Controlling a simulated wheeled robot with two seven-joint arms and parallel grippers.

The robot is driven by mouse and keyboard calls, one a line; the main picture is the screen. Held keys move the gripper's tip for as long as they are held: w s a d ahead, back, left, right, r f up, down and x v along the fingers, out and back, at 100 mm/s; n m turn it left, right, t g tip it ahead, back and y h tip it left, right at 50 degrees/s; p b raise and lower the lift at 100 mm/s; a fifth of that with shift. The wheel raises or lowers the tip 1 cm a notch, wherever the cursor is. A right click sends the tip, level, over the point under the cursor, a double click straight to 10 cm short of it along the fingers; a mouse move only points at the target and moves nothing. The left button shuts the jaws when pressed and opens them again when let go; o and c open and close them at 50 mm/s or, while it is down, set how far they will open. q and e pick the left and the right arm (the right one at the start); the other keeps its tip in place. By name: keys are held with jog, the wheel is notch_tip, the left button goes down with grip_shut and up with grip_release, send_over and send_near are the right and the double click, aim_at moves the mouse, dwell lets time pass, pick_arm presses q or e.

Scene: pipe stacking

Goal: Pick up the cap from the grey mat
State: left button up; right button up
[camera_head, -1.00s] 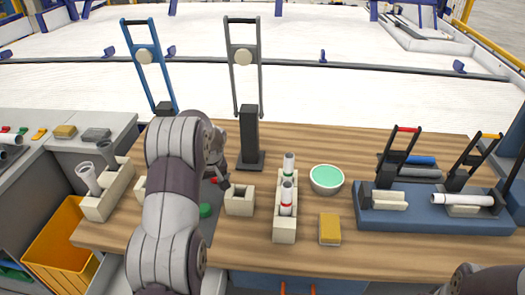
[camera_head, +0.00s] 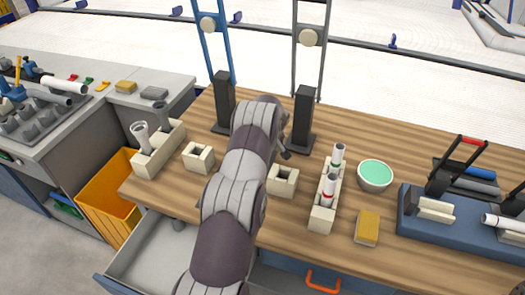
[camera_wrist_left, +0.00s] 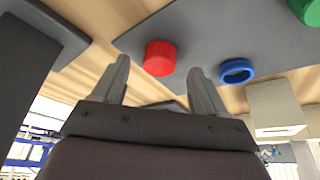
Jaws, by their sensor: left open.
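In the left wrist view, a red cap (camera_wrist_left: 160,58), a blue ring-like cap (camera_wrist_left: 237,71) and part of a green cap (camera_wrist_left: 306,10) sit on the grey mat (camera_wrist_left: 225,30). My left gripper (camera_wrist_left: 160,72) is open and empty. The red cap shows between its two fingers, nearer the left one; I cannot tell how far beyond the tips it is. In the head view my left arm (camera_head: 235,190) covers the mat, the caps and most of the gripper. My right gripper is out of view.
Pale open blocks stand left (camera_head: 198,158) and right (camera_head: 283,180) of my left arm. Dark posts (camera_head: 303,120) stand behind it. To the right are a pipe holder (camera_head: 323,215), a green-filled bowl (camera_head: 375,176), a yellow sponge (camera_head: 367,226) and a blue rack (camera_head: 450,235).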

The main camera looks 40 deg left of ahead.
pick_arm(q)
jog(key=shift+x, duration=1)
jog(key=shift+r, duration=0.1)
jog(key=c, duration=1.1)
jog(key=shift+w, duration=0.1)
